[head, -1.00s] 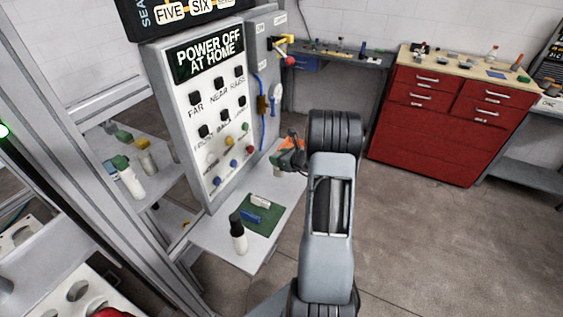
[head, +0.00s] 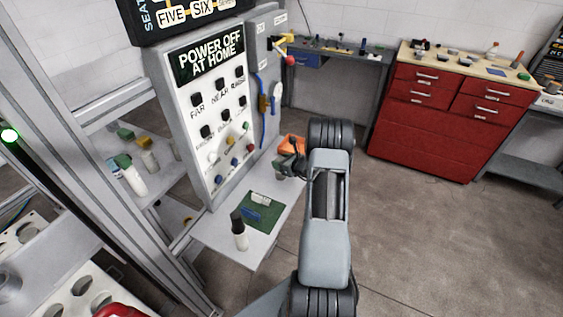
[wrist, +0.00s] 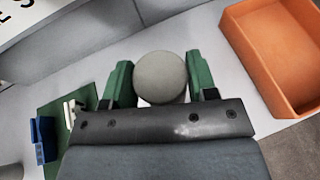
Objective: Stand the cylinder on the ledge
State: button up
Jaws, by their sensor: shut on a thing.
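My gripper (wrist: 160,85) has green fingers shut on a grey cylinder (wrist: 162,76), whose round top faces the wrist camera. The cylinder's lower end is hidden, so I cannot tell whether it touches the surface below. In the head view my gripper (head: 291,166) is beside my arm, over the far part of the pale ledge (head: 222,238) under the control panel; the cylinder is hard to make out there. The ledge also shows in the wrist view (wrist: 215,50), behind and beside the fingers.
An orange bin (head: 292,143) stands at the ledge's far end, right of my gripper in the wrist view (wrist: 272,62). A green mat (head: 262,213) holds a blue piece (head: 250,214) and a white piece (head: 261,199). The control panel (head: 208,115) rises along the ledge.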

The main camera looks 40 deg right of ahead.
jog(key=shift+f, duration=0.15)
jog(key=o, duration=1.2)
